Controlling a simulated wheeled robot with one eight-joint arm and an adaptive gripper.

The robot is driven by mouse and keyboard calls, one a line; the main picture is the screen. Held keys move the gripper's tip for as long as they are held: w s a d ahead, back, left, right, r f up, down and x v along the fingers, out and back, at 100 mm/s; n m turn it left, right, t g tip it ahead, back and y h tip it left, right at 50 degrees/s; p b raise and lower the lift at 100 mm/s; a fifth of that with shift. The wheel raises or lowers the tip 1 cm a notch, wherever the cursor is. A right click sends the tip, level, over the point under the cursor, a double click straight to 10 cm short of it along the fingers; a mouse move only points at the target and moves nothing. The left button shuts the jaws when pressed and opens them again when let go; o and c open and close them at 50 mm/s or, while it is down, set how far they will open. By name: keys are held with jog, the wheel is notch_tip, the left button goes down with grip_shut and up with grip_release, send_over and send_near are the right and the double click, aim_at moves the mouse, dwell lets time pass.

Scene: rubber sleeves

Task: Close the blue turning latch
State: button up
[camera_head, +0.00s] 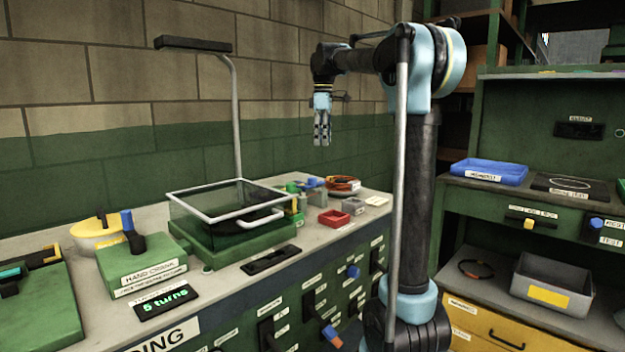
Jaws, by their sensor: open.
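Small blue parts show in more than one place, and I cannot tell for sure which is the blue turning latch. One blue knob (352,271) is on the green front of the left bench. Another blue knob (596,222) is on the front of the right cabinet, beside a small label. Both are too small to tell how they are turned. My gripper (322,135) is open and empty. It points down above the back of the left bench, well above and apart from both knobs.
A clear-lidded green box (205,235), a hand crank block (140,265) and small red bin (334,218) stand on the left bench. A blue-and-orange handle (331,335) sticks out of its front. A blue tray (488,172) and grey bin (552,284) are right.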

jog(key=r+n, duration=0.2)
send_over(314, 181)
jog(key=w, duration=0.2)
jog(key=f, duration=1.7)
jog(key=shift+s+a+f, duration=0.1)
jog(key=shift+a+f, duration=0.2)
jog(key=shift+f, duration=0.05)
jog(key=c, duration=1.1)
